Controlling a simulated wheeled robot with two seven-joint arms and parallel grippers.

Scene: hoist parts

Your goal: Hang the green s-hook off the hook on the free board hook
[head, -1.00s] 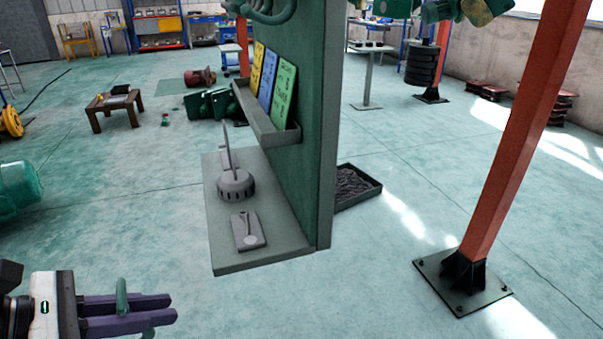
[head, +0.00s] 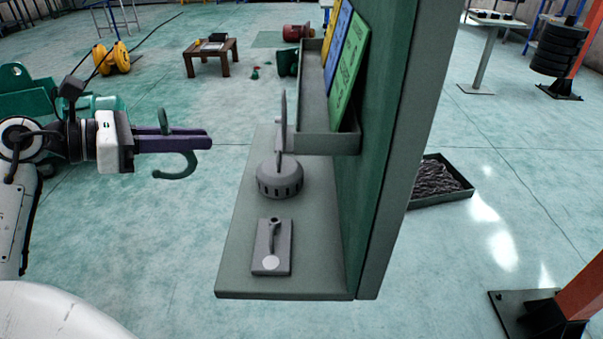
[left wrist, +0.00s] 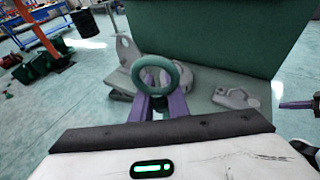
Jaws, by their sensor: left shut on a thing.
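My left gripper (head: 207,140) comes in from the left in the head view, with its purple fingers shut on the green s-hook (head: 175,168). One curve of the s-hook hangs below the fingers and a small part stands above them. In the left wrist view the s-hook (left wrist: 156,70) looks like a ring over the fingers. The green board (head: 385,130) stands to the right, apart from the gripper. No board hook shows in the views now. A purple finger tip, seemingly of my right gripper (left wrist: 283,105), shows at the right edge of the left wrist view; its opening is hidden.
The board's grey base shelf (head: 235,265) bears a round slotted grey part (head: 280,180) with an upright plate, and a flat grey plate (head: 262,255). A tray (head: 345,143) on the board holds coloured panels (head: 348,75). A red post (head: 580,290) stands at right.

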